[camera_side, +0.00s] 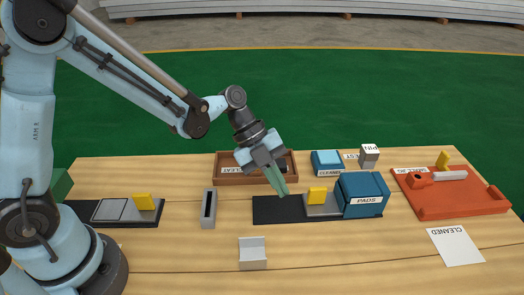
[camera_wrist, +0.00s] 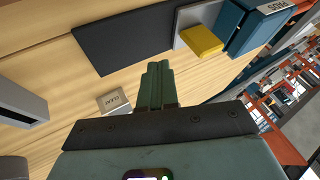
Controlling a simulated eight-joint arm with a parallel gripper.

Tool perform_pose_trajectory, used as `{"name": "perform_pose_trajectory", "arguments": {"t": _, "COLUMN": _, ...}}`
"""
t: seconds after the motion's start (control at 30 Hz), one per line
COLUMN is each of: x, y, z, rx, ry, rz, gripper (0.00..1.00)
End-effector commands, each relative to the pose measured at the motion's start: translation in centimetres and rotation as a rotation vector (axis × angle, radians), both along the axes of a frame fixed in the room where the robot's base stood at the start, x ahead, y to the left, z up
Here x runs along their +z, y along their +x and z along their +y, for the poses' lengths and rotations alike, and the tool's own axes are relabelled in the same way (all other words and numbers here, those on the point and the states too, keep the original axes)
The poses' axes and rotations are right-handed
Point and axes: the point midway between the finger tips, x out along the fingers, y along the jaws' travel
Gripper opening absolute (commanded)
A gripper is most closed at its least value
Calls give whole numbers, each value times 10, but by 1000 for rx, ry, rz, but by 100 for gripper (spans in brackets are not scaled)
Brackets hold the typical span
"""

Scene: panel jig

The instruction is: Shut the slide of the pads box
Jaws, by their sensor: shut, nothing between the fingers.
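The pads box (camera_side: 361,197) is blue with a PADS label and sits at the right end of a black base strip (camera_side: 270,208). Its grey slide (camera_side: 322,211) sticks out of the box's left side, with a yellow block (camera_side: 317,196) on top. In the wrist view, the box (camera_wrist: 262,22) and yellow block (camera_wrist: 202,41) are at the upper right. My gripper (camera_side: 282,191) is shut and empty, pointing down over the bare part of the strip, left of the yellow block. Its fingertips (camera_wrist: 158,66) show against the strip's edge in the wrist view; their exact height is unclear.
A wooden tray (camera_side: 222,180) stands behind my gripper. A red tray (camera_side: 455,205) is at right. A grey slotted block (camera_side: 208,208) and pale bracket (camera_side: 252,254) stand left and in front.

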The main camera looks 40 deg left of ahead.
Motion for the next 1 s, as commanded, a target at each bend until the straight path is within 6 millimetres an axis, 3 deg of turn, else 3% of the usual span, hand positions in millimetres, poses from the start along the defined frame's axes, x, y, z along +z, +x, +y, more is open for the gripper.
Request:
{"name": "perform_pose_trajectory", "arguments": {"t": 0.3, "x": 53, "y": -3, "z": 39, "rx": 4, "ry": 1, "rz": 1, "gripper": 0}}
{"name": "perform_pose_trajectory", "arguments": {"t": 0.67, "x": 78, "y": -7, "z": 58, "rx": 32, "ry": 9, "rz": 15, "gripper": 0}}
{"name": "perform_pose_trajectory", "arguments": {"t": 0.77, "x": 81, "y": -12, "z": 61, "rx": 138, "ry": 34, "rz": 57, "gripper": 0}}
{"name": "perform_pose_trajectory", "arguments": {"t": 1.0, "x": 88, "y": -34, "z": 79, "rx": 641, "ry": 101, "rz": 210, "gripper": 0}}
